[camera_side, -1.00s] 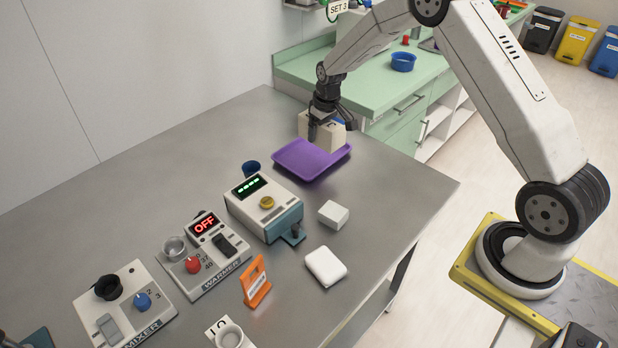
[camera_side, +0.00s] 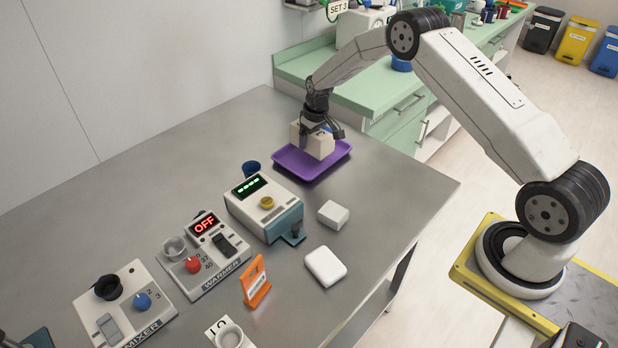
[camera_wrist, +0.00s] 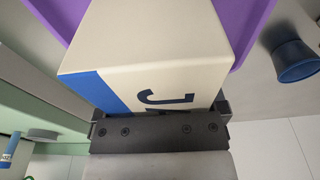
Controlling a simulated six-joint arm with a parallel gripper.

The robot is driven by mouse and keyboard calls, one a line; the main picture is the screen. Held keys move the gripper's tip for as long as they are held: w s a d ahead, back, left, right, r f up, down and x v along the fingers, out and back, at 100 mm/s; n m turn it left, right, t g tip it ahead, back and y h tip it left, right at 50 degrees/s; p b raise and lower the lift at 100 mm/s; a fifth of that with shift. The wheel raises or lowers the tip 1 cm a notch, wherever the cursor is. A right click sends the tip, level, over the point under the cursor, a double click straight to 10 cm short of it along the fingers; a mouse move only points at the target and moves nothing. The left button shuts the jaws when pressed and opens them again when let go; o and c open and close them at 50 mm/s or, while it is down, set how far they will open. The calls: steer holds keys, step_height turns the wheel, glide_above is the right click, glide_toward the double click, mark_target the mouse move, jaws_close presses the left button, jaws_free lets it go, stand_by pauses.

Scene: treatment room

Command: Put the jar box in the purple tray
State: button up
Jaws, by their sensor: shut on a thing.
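The jar box (camera_side: 312,143) is cream with a blue stripe and a dark letter. It also fills the middle of the wrist view (camera_wrist: 150,45). My gripper (camera_side: 318,128) is shut on it from above. I cannot tell whether the box touches the tray floor. Purple tray edges show in the wrist view (camera_wrist: 246,25) on both sides of the box.
A blue cup (camera_side: 251,168) stands left of the tray, also in the wrist view (camera_wrist: 293,62). A device with a green display (camera_side: 262,205), a white block (camera_side: 333,214), a white rounded box (camera_side: 325,266) and a warmer (camera_side: 203,255) stand nearer the camera. The table right of the tray is clear.

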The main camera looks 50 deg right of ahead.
steer(key=shift+f, duration=1.5)
steer(key=shift+f, duration=0.2)
steer(key=o, duration=1)
steer(key=shift+r, duration=0.15)
steer(key=r, duration=0.4)
steer(key=s+r, duration=0.1)
steer(key=r, duration=0.7)
steer(key=shift+s, duration=0.4)
